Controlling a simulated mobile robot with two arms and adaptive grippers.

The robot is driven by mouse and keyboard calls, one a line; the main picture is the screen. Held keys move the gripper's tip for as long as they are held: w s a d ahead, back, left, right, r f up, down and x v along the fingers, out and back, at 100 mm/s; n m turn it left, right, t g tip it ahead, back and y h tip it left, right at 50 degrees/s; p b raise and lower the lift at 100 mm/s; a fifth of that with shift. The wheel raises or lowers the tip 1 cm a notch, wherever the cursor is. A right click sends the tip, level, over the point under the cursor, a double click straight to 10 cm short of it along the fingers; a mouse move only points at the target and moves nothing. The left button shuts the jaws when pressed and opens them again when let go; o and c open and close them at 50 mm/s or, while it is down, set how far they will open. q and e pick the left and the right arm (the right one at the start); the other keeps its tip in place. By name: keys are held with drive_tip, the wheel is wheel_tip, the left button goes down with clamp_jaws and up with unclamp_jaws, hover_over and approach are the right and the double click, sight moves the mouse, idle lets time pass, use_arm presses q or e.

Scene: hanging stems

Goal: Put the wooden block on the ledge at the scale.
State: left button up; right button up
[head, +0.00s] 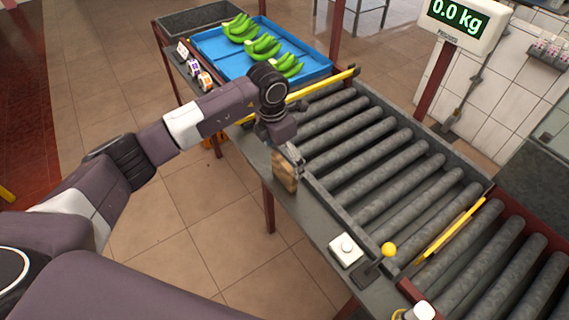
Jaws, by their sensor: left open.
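The wooden block (284,176) stands on the grey ledge (314,217) along the near side of the roller conveyor. My left gripper (293,156) is open, directly over and around the top of the block; its fingers partly hide the block. I cannot tell whether they touch it. The scale's display (456,18) on a post at the upper right reads 0.0 kg. My right gripper is not in view.
A blue tray (212,55) with several green banana bunches lies at the far end. Grey rollers (375,146) run between yellow bars. A white button box (346,249) and a yellow-knobbed lever (389,249) stand on the ledge's nearer part.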

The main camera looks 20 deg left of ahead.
use_arm(q)
wheel_tip(320, 180, up, 9)
drive_tip(key=s+b, duration=0.1)
drive_tip(key=b, duration=0.2)
drive_tip(key=shift+a, duration=0.4)
drive_tip(key=shift+s+r, duration=0.1)
drive_tip(key=s+a+r+b, duration=0.1)
drive_tip(key=s+a+r, duration=0.1)
drive_tip(key=s+a, duration=0.5)
drive_tip(key=shift+s+a, duration=0.25)
drive_tip(key=shift+s, duration=1)
